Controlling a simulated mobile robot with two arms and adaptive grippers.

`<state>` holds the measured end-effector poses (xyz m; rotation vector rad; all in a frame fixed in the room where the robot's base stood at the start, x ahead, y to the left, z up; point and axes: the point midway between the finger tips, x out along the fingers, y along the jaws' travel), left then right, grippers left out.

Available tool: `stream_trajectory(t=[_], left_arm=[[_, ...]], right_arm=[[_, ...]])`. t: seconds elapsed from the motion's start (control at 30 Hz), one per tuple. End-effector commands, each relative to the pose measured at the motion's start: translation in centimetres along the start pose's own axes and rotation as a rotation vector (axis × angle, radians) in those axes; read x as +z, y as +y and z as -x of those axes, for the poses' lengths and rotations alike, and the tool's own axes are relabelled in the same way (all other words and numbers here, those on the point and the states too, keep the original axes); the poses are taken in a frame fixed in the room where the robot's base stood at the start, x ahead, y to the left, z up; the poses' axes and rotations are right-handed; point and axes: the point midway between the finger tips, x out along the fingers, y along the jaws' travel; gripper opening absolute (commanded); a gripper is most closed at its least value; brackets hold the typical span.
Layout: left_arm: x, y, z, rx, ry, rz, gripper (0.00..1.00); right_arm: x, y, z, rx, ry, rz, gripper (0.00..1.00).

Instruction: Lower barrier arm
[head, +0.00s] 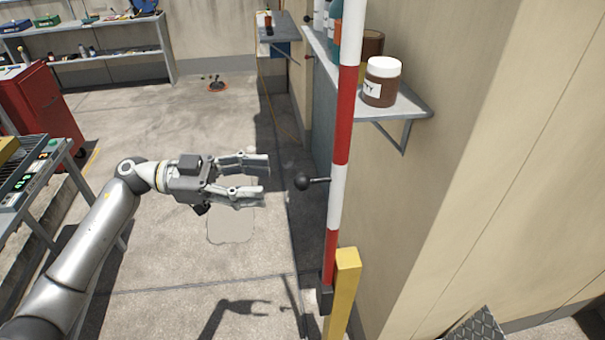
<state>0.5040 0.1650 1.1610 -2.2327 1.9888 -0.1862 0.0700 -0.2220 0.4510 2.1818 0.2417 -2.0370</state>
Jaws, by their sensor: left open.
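The barrier arm (341,130) is a red and white striped pole. It stands upright close to the wall, with its top out of view. A black ball knob (302,181) on a short stem sticks out from its left side. A yellow post (343,290) stands beside the pole's lower end. My left gripper (268,178) is open and empty. Its fingers point right toward the knob, with a small gap between them and the knob. My right gripper is not in view.
A wall shelf (408,104) with a brown jar (382,82) is just behind and right of the pole. A red cabinet (42,110) and a metal table (30,185) stand at left. A shelving unit (95,65) is at the back. The concrete floor between is mostly clear.

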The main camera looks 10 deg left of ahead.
Motion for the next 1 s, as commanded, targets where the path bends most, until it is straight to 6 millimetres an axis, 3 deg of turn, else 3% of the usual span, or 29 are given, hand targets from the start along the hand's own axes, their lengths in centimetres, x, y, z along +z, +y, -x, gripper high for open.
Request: stream_trajectory(t=[0.23,0.43,0.87,1.0], left_arm=[[-0.6,-0.1,-5.0,0.0,0.007,-0.001,0.49],[-0.4,-0.1,-7.8,-0.002,0.007,-0.001,0.49],[-0.1,-0.1,-8.9,-0.003,0.004,-0.001,0.49],[-0.1,-0.1,-8.9,-0.003,0.004,-0.001,0.32]], right_arm=[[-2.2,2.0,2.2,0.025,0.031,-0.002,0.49],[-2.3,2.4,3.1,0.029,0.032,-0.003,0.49],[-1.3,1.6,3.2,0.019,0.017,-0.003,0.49],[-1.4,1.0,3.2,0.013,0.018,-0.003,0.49]])
